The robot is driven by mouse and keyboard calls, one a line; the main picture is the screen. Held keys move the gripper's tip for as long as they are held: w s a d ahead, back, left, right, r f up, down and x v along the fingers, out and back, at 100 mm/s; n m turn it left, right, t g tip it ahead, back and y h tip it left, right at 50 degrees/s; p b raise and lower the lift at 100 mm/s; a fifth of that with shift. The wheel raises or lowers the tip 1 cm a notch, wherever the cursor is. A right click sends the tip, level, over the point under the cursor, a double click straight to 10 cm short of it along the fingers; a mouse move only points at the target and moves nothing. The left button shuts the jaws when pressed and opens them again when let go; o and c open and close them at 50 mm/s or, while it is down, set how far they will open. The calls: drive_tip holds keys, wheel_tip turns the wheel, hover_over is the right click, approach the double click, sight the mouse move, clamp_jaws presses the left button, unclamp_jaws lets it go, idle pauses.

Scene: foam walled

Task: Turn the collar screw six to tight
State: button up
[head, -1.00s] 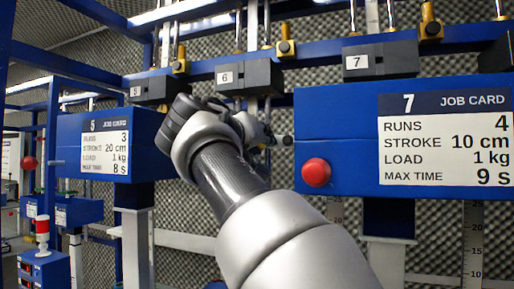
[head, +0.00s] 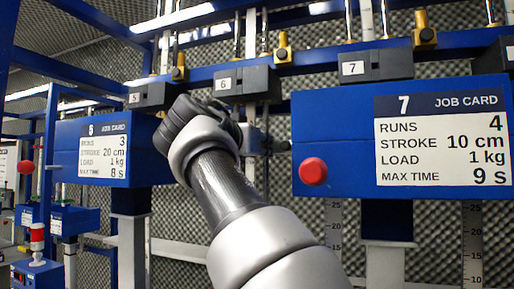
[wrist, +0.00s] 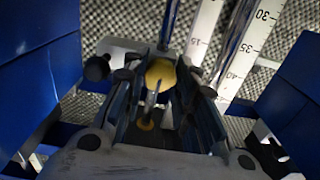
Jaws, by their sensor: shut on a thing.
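The box labelled 6 (head: 248,84) hangs on the blue beam in the head view, just above and to the right of my wrist. My gripper's fingers are hidden behind the arm there. In the wrist view my gripper (wrist: 160,84) has its dark fingers closed in on both sides of a yellow round part (wrist: 160,72), which I take to be collar screw six. A thin grey rod stands in front of it and partly covers it. The contact points and the screw's tightness cannot be made out.
The blue station with job card 7 (head: 444,140) and its red button (head: 313,171) stands right of my arm. The job card 5 station (head: 100,150) is on the left. Blue walls (wrist: 40,60) flank my gripper closely. Scales (wrist: 238,60) and a metal rod stand behind it.

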drive_tip(key=shift+r, duration=0.1)
drive_tip(key=o, duration=1.1)
drive_tip(key=v, duration=1.2)
